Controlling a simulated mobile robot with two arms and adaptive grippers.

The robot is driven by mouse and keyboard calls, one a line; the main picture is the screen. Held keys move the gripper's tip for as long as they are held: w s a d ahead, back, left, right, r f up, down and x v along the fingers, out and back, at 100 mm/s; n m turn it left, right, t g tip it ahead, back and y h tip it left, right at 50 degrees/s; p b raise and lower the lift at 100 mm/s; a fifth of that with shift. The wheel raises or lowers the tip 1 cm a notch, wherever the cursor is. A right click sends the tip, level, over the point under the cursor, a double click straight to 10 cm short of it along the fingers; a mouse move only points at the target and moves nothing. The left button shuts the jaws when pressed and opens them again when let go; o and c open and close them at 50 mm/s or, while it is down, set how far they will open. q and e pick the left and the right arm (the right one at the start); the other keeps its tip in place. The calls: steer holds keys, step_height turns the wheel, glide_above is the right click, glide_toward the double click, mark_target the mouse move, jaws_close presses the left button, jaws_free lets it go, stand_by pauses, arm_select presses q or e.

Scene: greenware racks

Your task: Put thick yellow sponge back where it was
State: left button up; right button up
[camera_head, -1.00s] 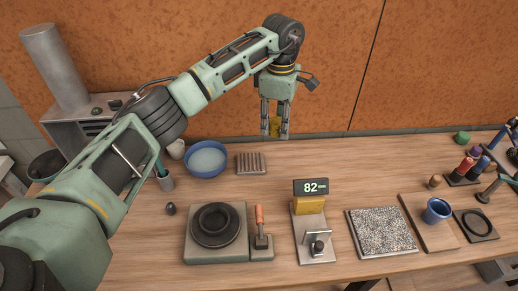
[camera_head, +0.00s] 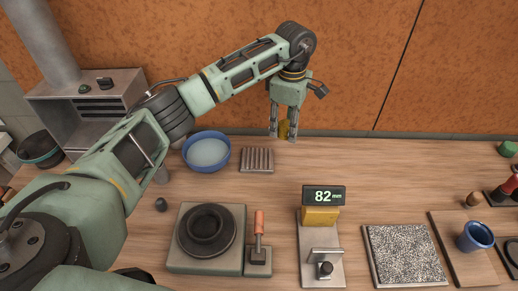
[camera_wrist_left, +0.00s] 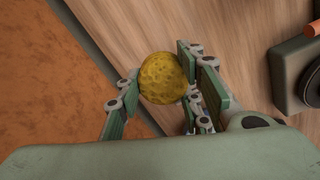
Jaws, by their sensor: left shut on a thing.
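My left gripper (camera_head: 283,130) is shut on the thick yellow sponge (camera_head: 284,129), at the back of the bench near the orange wall. In the left wrist view the sponge (camera_wrist_left: 164,78) is round and pitted, pinched between the green finger pads. It is held above the bench's back edge. A ribbed grey rack (camera_head: 257,160) lies on the bench just left of and nearer than the gripper, with nothing on it. A blue bowl (camera_head: 207,151) with pale contents stands left of the rack. My right gripper is not in view.
A grey block with a black round dish (camera_head: 206,231) and an orange-handled tool (camera_head: 259,231) lie in front. The bench right of the rack is clear.

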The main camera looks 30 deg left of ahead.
arm_select(q)
steer(key=p, duration=0.2)
glide_above(257, 157)
steer(key=f, duration=0.3)
steer(key=shift+w+d+f, duration=0.25)
steer(key=shift+d+f, duration=0.1)
steer(key=shift+f, duration=0.05)
steer(key=shift+s+a+f, duration=0.15)
steer(key=shift+a+f, duration=0.05)
steer(key=shift+f, duration=0.05)
step_height(257, 157, down, 3)
steer(key=shift+s+f+p, duration=0.1)
steer(key=shift+f+p, duration=0.05)
steer(key=shift+p, duration=0.8)
steer(key=shift+f, duration=0.4)
steer(key=shift+a+f, duration=0.1)
steer(key=shift+f, duration=0.15)
steer(key=o, duration=1)
